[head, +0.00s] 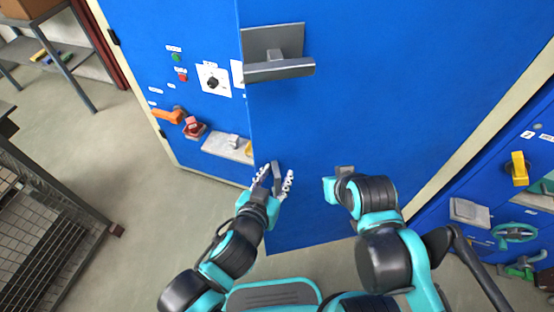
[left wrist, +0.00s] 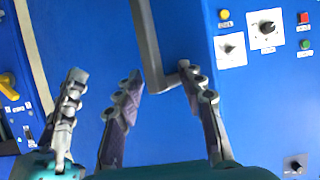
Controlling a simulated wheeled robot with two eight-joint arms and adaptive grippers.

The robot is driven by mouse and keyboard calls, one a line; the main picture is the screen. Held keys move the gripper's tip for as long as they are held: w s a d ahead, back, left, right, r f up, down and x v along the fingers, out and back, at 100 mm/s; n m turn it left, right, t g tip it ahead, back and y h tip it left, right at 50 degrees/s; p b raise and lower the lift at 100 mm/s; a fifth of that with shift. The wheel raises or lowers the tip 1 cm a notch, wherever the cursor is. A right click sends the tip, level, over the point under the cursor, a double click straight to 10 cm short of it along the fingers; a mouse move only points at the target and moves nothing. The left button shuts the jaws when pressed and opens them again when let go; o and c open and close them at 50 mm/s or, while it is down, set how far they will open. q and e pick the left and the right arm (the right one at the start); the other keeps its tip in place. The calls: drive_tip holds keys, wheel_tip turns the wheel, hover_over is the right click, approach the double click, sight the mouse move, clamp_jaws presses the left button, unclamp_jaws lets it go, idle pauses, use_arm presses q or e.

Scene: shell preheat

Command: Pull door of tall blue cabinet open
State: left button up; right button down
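The tall blue cabinet fills the middle of the head view, with its wide door (head: 390,90) on the right. A grey metal handle (head: 278,70) sticks out near the door's left edge. My left gripper (head: 275,177) is below the handle in the head view, in front of the door. Its fingers are spread, and it holds nothing that I can see. In the left wrist view, the grey handle (left wrist: 147,45) shows just beyond the fingertips, between the spread fingers (left wrist: 160,78). My right gripper (head: 344,176) is in front of the door, right of the left one; its fingers are mostly hidden.
The panel left of the door carries knobs (head: 212,82), buttons, an orange lever (head: 168,115) and a grey ledge (head: 228,146). More blue cabinet with a yellow handle (head: 519,168) stands at right. A dark mesh rack (head: 40,230) is at left. Grey floor (head: 140,205) between is clear.

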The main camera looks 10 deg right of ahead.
sight(285, 149)
use_arm(q)
drive_tip(key=shift+s+d+r, duration=0.1)
drive_tip(key=shift+r, duration=1.7)
drive_tip(key=shift+d+r, duration=0.1)
drive_tip(key=shift+r, duration=1.65)
